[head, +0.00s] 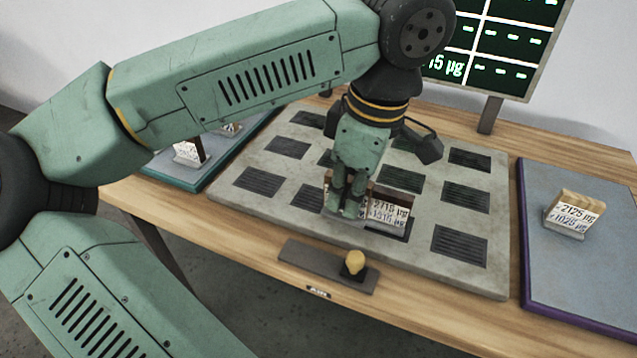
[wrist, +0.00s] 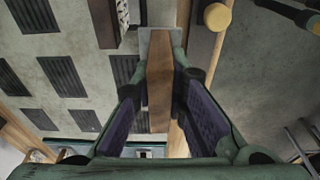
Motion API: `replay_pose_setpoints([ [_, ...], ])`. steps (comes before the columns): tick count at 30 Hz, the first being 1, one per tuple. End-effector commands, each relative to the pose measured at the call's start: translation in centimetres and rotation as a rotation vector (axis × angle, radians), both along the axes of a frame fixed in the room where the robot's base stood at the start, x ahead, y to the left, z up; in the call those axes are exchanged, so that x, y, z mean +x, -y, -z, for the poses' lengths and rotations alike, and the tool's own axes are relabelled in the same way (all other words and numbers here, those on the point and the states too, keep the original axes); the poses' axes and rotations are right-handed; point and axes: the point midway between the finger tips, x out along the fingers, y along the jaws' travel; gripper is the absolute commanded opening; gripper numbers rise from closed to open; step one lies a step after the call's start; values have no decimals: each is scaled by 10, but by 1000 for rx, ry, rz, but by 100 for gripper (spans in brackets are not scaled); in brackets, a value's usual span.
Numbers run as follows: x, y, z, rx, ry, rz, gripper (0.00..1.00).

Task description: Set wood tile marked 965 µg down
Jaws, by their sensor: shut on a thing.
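My gripper (head: 347,200) is shut on a wood tile, low over the front part of the grey slotted plate (head: 285,215). In the wrist view the held tile (wrist: 160,95) shows as a brown wooden edge between the two fingers (wrist: 163,66), with a pale grey part at its far end. Its marking is not readable, and I cannot tell whether it touches the plate. Just right of my gripper in the head view stands another tile (head: 390,209), marked 2715 µg and 1310 µg; its lower part hides some of a dark pad.
A purple-edged tray (head: 595,270) at right holds a tile (head: 573,213) marked 2125 µg and 1020 µg. A teal tray (head: 190,180) at left holds tiles. A yellow-knobbed bar (head: 354,263) lies at the front. A screen (head: 500,50) stands behind. Several dark pads are bare.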

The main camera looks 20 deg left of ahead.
Motion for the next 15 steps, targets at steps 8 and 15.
replay_pose_setpoints([
  [8,33,-45,4,-1,0,-1,0],
  [15,43,-58,6,0,0,0,0],
])
